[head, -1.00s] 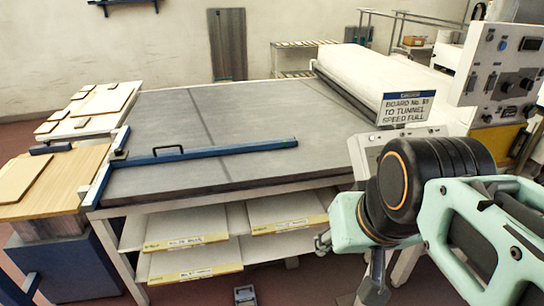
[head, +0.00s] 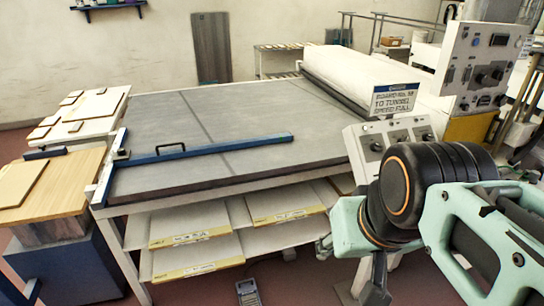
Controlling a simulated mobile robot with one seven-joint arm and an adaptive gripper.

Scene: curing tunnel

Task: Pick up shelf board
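Pale shelf boards with yellow, labelled front edges lie flat on racks under the big grey table. One is at the upper left (head: 190,223), one below it at the lower left (head: 200,254), and one to the right (head: 280,204). The label print is too small to read. My arm fills the lower right of the head view. Only small parts of my gripper (head: 323,247) show beside the pale green wrist link, right of the boards and apart from them in the picture. Its fingertips are not clear, so I cannot tell whether it holds anything.
A blue bar with a handle (head: 205,150) lies across the grey tabletop (head: 240,110). A control box (head: 376,146) with a sign (head: 395,99) stands at the table's right. A foot pedal (head: 248,292) is on the floor. A wooden side table (head: 60,175) stands left.

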